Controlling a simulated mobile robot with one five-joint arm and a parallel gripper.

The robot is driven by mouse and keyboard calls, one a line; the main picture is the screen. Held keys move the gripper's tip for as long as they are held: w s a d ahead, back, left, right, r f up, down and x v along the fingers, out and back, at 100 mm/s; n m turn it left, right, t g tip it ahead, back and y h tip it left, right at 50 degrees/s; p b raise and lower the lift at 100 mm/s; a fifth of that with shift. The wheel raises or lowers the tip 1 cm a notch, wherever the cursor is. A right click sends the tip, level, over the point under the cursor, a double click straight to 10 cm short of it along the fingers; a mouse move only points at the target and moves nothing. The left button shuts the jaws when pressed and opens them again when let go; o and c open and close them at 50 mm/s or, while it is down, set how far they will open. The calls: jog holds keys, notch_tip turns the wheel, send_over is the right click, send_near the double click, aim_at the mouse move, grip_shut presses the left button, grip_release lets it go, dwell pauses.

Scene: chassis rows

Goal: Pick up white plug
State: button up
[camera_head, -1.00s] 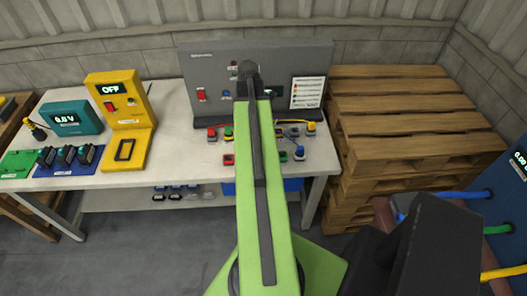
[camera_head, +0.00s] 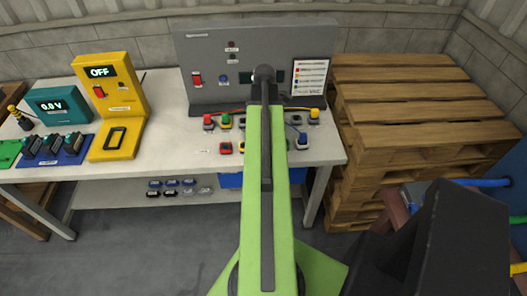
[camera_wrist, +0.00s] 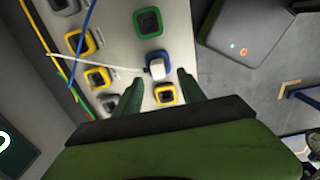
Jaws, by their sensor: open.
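The white plug (camera_wrist: 157,69) shows in the wrist view, with a thin white cable running off to the left. It sits at a blue-rimmed socket (camera_wrist: 152,56); I cannot tell how deep it is in. My gripper (camera_wrist: 162,80) has its two green fingers apart, and the plug lies near and between the fingertips. The jaws are not closed on it. In the head view my own arm hides the gripper, and I cannot make out the white plug there.
A green-rimmed socket (camera_wrist: 148,22) and several yellow-rimmed ones (camera_wrist: 165,95) surround the plug. A blue cable crosses the wrist view at left. In the head view a grey panel (camera_head: 205,58) stands on the white bench (camera_head: 180,110), with pallets (camera_head: 400,85) at right.

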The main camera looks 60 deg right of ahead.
notch_tip(320, 180, down, 6)
jog(key=b, duration=0.5)
jog(key=shift+d, duration=0.15)
jog(key=shift+r, duration=0.1)
grip_shut()
